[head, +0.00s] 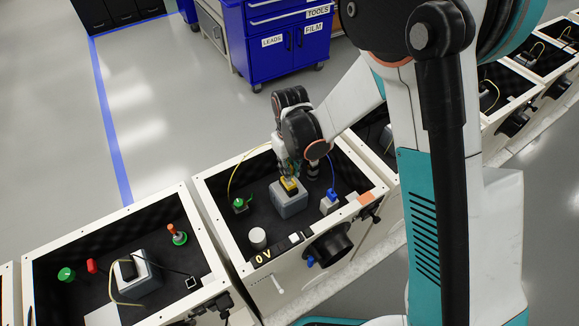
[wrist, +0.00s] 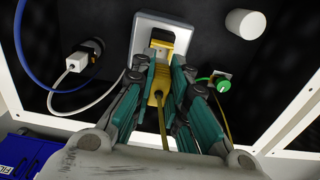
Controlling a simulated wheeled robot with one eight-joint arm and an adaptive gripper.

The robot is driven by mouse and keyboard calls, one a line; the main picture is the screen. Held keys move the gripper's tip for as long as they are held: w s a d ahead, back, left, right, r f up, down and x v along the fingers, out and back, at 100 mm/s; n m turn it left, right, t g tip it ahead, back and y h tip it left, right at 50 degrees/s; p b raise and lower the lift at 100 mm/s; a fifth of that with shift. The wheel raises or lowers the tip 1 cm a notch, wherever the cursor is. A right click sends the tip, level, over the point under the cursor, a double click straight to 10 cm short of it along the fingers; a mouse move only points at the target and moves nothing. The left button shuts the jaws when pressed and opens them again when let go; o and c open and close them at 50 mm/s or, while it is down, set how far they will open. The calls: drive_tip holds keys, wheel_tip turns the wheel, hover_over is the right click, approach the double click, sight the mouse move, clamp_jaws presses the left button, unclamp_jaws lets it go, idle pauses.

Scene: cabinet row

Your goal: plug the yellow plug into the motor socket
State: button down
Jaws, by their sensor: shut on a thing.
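The yellow plug (wrist: 160,90) is held between the fingers of my gripper (wrist: 162,66), with its yellow cable trailing back toward the wrist. The plug's front end is at the yellow and black socket (wrist: 162,38) on the grey motor box (wrist: 142,30). The fingers partly hide where they meet, so I cannot tell how deep the plug sits. In the head view, my gripper (head: 287,172) points down over the grey box (head: 289,204) in the middle bay, with yellow showing at its top.
A green connector (wrist: 223,84) and a white cylinder (wrist: 246,23) stand on one side of the box. A neighbouring bay holds another grey box (head: 140,275).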

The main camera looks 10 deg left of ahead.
drive_tip(key=shift+f+b, duration=0.5)
drive_tip(key=shift+f, duration=0.4)
drive_tip(key=shift+b, duration=0.55)
idle(1.0)
drive_tip(key=shift+f+b, duration=0.9)
drive_tip(key=shift+f, duration=0.2)
drive_tip(key=shift+r, duration=0.2)
idle(0.3)
drive_tip(key=shift+r+p, duration=0.5)
drive_tip(key=shift+r, duration=0.2)
drive_tip(key=shift+b, duration=0.5)
idle(1.4)
drive_tip(key=shift+f+b, duration=0.8)
drive_tip(key=shift+f, duration=0.2)
drive_tip(key=c, duration=1.5)
unclamp_jaws()
